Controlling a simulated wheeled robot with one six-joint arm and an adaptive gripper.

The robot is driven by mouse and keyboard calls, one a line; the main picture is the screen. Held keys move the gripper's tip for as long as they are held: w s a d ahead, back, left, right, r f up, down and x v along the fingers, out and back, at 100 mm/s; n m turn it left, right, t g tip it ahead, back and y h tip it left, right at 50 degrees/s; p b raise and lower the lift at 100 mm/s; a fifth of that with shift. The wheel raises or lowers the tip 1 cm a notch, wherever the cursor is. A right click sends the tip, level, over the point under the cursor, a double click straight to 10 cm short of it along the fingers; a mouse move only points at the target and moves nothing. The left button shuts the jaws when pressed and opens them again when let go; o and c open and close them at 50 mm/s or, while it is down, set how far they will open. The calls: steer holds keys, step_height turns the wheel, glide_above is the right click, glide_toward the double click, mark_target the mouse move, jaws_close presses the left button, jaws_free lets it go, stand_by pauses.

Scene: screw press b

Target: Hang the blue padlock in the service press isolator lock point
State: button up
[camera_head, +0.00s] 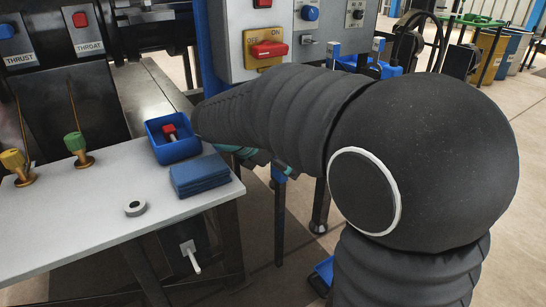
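The isolator is a red handle on a yellow OFF/ON plate (267,49) on the front of a grey control box (231,42). I cannot make out a lock hole on it. No blue padlock can be told for certain. A blue bin (174,147) on the table's back right corner holds a small red-topped piece (169,131) with a pale stem, perhaps a padlock. My dark arm reaches from the right across the picture, its far end beside the bin.
The grey table (75,222) carries folded blue cloths (200,175), a grey ring (135,208), and yellow (14,160) and green (75,143) fittings. THRUST and THROAT panels stand behind. A blue knob (310,13) and small lever (308,40) are right of the isolator. Open floor lies far right.

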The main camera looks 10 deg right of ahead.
steer(key=shift+w+d+f, duration=0.15)
steer(key=shift+d+f, duration=0.35)
steer(key=c, duration=1.3)
steer(key=o, duration=1.3)
steer(key=shift+c, duration=0.2)
